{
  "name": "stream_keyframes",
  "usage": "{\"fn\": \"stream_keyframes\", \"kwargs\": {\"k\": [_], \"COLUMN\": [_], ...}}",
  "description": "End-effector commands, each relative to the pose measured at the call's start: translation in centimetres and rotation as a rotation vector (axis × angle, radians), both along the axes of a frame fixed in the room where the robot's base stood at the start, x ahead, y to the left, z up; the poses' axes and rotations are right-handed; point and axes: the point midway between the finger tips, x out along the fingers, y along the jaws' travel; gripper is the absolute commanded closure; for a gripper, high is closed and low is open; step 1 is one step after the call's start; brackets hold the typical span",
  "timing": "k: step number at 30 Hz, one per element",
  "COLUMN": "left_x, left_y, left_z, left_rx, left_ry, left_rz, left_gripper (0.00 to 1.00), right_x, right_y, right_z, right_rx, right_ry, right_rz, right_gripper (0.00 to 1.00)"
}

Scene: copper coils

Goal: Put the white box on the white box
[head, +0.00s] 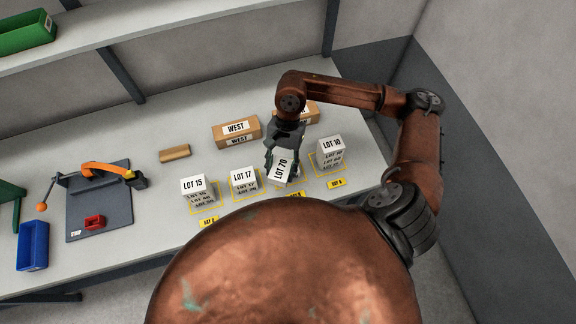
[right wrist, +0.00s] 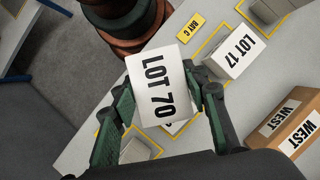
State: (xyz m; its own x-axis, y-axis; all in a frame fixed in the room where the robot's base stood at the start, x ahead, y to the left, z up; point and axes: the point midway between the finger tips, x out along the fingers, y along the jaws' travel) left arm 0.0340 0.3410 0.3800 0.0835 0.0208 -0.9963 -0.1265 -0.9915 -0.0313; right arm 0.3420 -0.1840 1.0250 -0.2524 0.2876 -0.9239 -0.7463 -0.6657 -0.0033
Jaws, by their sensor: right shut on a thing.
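A white box labelled LOT 70 (head: 281,169) is in my right gripper (head: 283,160), tilted, over the bench. In the right wrist view the LOT 70 box (right wrist: 158,85) sits between the two fingers. Just beneath it, a yellow-outlined bay and a printed white surface (right wrist: 177,127) show; most of this is hidden, and I cannot tell whether the two touch. Other white boxes stand in a row: LOT 15 (head: 194,187), LOT 17 (head: 243,179) and LOT 10 (head: 330,147). LOT 17 also shows in the right wrist view (right wrist: 236,55). My left gripper is out of view.
Cardboard boxes marked WEST (head: 236,131) stand behind the row, one partly behind my right gripper. A small brown block (head: 175,153) lies left of them. A dark board (head: 98,217) with an orange clamp and a blue bin (head: 33,246) are further left.

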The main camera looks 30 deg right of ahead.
Motion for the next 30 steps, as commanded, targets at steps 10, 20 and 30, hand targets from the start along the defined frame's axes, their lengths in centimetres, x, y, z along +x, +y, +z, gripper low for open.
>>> {"fn": "stream_keyframes", "kwargs": {"k": [10, 20, 30], "left_x": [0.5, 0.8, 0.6], "left_y": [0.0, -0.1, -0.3], "left_z": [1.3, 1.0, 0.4], "left_rx": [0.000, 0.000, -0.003], "left_ry": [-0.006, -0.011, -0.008], "left_rz": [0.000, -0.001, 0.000], "left_gripper": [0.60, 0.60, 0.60], "right_x": [-6.0, -7.3, -1.7], "right_y": [0.9, 0.9, -2.1], "right_z": [2.0, 2.6, 0.1], "right_rx": [0.003, 0.000, 0.000], "right_ry": [-0.002, 0.000, 0.007], "right_rz": [-0.707, -0.955, -0.967], "right_gripper": [0.88, 0.88, 0.88]}}
